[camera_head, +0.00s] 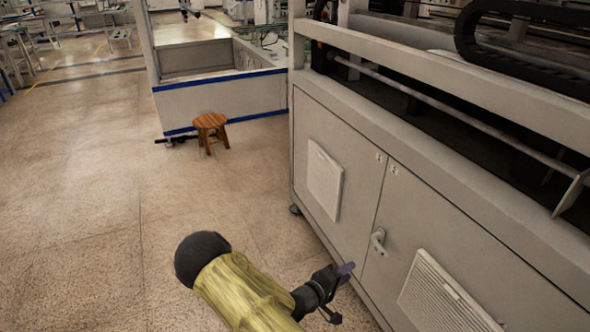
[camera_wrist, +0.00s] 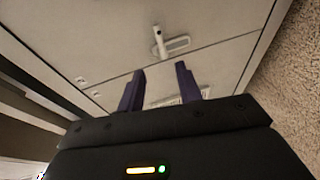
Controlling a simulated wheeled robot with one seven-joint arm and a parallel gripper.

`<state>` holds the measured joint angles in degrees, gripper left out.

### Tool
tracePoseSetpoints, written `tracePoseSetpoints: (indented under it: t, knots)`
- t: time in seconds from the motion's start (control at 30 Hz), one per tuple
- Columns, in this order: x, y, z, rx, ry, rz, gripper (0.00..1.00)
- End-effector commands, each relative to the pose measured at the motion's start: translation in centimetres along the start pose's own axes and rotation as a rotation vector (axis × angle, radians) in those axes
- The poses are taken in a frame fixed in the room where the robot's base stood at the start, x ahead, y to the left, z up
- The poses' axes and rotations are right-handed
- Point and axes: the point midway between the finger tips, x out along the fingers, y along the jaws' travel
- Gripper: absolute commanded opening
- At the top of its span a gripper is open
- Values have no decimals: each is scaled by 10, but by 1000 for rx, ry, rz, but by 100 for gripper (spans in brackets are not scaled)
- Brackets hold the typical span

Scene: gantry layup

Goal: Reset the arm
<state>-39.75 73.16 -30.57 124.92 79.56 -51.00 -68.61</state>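My gripper (camera_head: 346,272) shows at the lower middle of the head view, at the end of my arm with its yellow cover. It is in front of the lower doors of a large grey machine cabinet (camera_head: 335,130). In the wrist view my gripper (camera_wrist: 160,88) has its two purple fingers apart, with nothing between them. The cabinet door (camera_wrist: 100,30) and its handle (camera_wrist: 158,42) lie beyond the fingertips. I cannot tell the exact gap between the fingers and the door.
A small wooden stool (camera_head: 211,128) stands on the floor beside a low white enclosure (camera_head: 220,100) with blue edges. The cabinet's door handle (camera_head: 378,240) sticks out near my gripper. The tiled floor (camera_head: 80,190) to the left is clear.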

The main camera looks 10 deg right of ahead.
Motion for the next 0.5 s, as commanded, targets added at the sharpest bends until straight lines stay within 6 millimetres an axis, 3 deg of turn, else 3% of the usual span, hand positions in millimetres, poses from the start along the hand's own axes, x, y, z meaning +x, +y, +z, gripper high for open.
tracePoseSetpoints:
  t: [0.27,0.5]
  knots:
    - [-6,-7,-6,114,-7,-192,35]
    - [-36,-10,-20,329,-24,-564,35]
